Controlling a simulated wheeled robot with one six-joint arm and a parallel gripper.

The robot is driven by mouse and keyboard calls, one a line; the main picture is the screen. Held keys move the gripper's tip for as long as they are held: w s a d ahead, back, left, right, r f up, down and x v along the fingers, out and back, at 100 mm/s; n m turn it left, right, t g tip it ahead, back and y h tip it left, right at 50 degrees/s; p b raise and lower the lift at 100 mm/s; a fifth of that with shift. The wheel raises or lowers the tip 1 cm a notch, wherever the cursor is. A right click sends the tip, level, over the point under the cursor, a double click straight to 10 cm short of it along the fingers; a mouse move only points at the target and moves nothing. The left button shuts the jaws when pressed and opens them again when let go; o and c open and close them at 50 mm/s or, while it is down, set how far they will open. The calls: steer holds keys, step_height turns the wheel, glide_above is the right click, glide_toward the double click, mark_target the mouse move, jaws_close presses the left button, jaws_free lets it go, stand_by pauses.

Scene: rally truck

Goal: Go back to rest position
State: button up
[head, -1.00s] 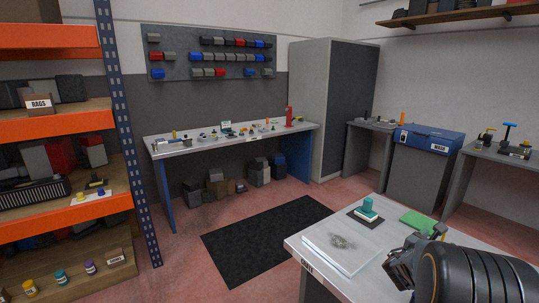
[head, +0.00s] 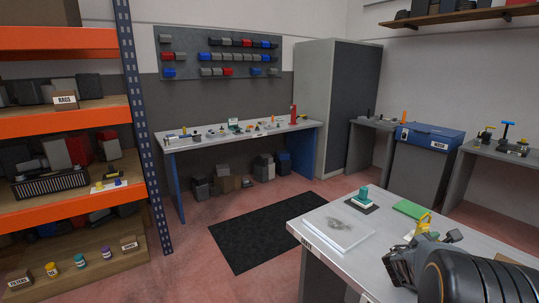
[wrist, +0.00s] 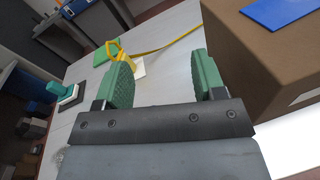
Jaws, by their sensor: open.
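My gripper (wrist: 165,85) shows in the wrist view with its two green-padded fingers spread wide and nothing between them. It is above the light grey table (head: 379,245), which lies at the lower right of the head view. In the head view my arm covers the table's right part, and the fingertips cannot be made out. A yellow tool with a yellow strap (wrist: 115,50) lies on the table beyond the fingers.
A brown box (wrist: 270,55) stands close right of the fingers. A black mat (head: 267,230) covers clear floor.

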steer(key=s+a+f+m+y, duration=0.1)
steer(key=s+a+m+y, duration=0.4)
steer(key=a, duration=0.5)
steer(key=s+a+f+m+g+y, duration=0.1)
steer(key=s+a+m+y, duration=0.4)
steer(key=a+m, duration=0.3)
steer(key=s+a+f+m+g+y, duration=0.1)
steer(key=s+a+m+y, duration=0.4)
steer(key=a, duration=0.9)
steer(key=shift+f+m+y, duration=0.2)
steer(key=shift+m+y, duration=0.3)
steer(key=shift+m, duration=0.4)
